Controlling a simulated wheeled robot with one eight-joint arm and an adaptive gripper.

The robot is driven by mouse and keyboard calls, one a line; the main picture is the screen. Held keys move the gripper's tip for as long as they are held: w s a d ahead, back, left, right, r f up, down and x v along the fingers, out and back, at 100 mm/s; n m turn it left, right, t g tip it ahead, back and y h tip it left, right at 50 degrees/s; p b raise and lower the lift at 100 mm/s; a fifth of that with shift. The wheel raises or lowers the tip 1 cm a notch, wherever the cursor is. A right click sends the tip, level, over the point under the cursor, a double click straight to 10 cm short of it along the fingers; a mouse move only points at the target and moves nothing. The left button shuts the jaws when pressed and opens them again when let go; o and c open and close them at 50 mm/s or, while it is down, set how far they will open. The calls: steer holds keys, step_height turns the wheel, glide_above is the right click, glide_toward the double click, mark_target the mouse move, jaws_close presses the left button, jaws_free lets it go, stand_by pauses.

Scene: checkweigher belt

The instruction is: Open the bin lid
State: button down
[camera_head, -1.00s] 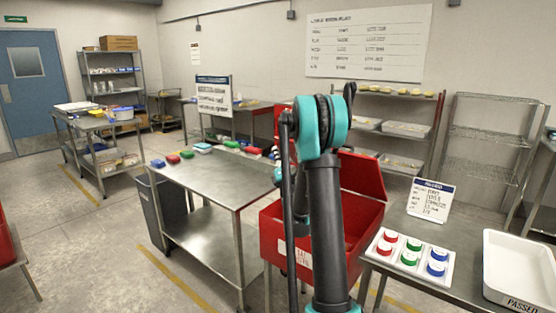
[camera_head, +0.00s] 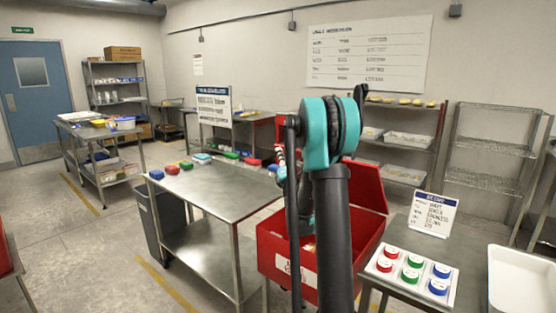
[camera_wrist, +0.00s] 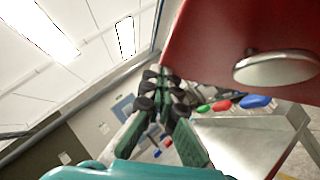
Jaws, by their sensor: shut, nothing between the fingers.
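The red bin (camera_head: 276,259) stands in the middle of the head view, right of the steel table. Its red lid (camera_head: 366,187) stands raised at the back, and part of the bin's inside shows. My arm crosses in front and hides part of both. In the wrist view a red panel (camera_wrist: 215,38), seemingly the lid, fills the upper right, with a round pale metal knob (camera_wrist: 277,68) on it. My gripper (camera_wrist: 163,80) is shut and empty, left of the panel. I cannot tell whether it touches the panel. In the head view it is mostly hidden behind my arm.
A steel table (camera_head: 215,190) with red, green and blue items along its back edge stands left of the bin. At right, a bench holds a white tray of colored round pieces (camera_head: 412,273), a sign (camera_head: 433,213) and a white tub (camera_head: 515,280).

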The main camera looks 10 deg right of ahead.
steer(key=w+d+r+m+g+h, duration=0.1)
steer(key=w+d+r+m, duration=0.1)
steer(key=w+d+r, duration=0.4)
steer(key=w+d+r+m+g, duration=0.1)
steer(key=w+d+r+m, duration=0.1)
steer(key=w+d+r, duration=0.5)
steer(key=w+d, duration=0.3)
steer(key=d, duration=0.4)
steer(key=shift+d+h, duration=0.25)
steer(key=shift+h, duration=0.15)
